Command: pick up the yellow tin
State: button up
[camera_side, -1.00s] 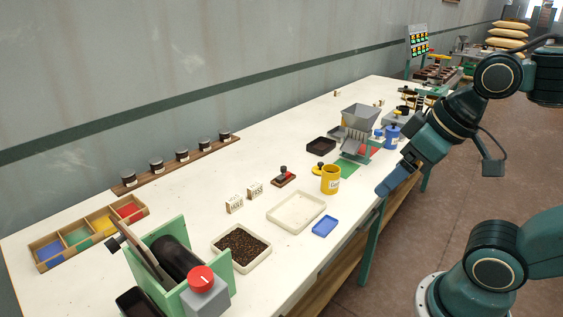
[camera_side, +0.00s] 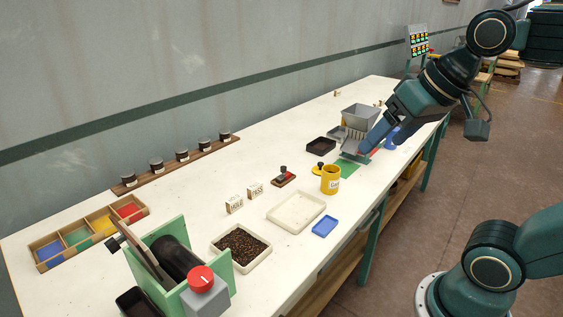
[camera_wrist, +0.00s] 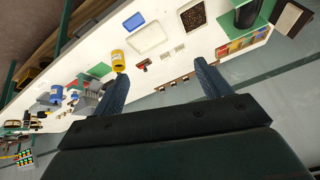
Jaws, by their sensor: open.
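The yellow tin (camera_side: 330,181) stands upright on the white bench near its front edge, with a pale label on its side. In the wrist view the yellow tin (camera_wrist: 118,61) is beyond my left finger, between the blue tray and the green patch. My gripper (camera_side: 364,150) is above the bench, behind and to the right of the tin, apart from it. In the wrist view my gripper (camera_wrist: 160,72) has its two blue fingers wide apart with nothing between them. A blue tin (camera_side: 392,138) is partly hidden behind my gripper.
A grey hopper (camera_side: 360,117) stands close behind my gripper. A cream tray (camera_side: 273,210), a small blue tray (camera_side: 325,226) and a red-and-black stamp (camera_side: 284,177) lie near the tin. A tray of dark beans (camera_side: 263,258) and a green drum machine (camera_side: 229,270) are at the front.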

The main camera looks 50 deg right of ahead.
jog(key=w+d+m+t, duration=0.1)
jog(key=w+d+m, duration=0.2)
jog(key=w+m, duration=0.4)
jog(key=m+t+h, duration=0.3)
jog(key=m+t, duration=0.3)
jog(key=m, duration=2.3)
send_over(337, 181)
jog(key=s, duration=0.3)
jog(key=f, duration=2.8)
jog(key=shift+w+a+f, duration=0.1)
jog(key=shift+a+f, duration=0.2)
jog(key=shift+a, duration=0.1)
jog(key=shift+x, duration=0.85)
jog(key=shift+x, duration=2.9)
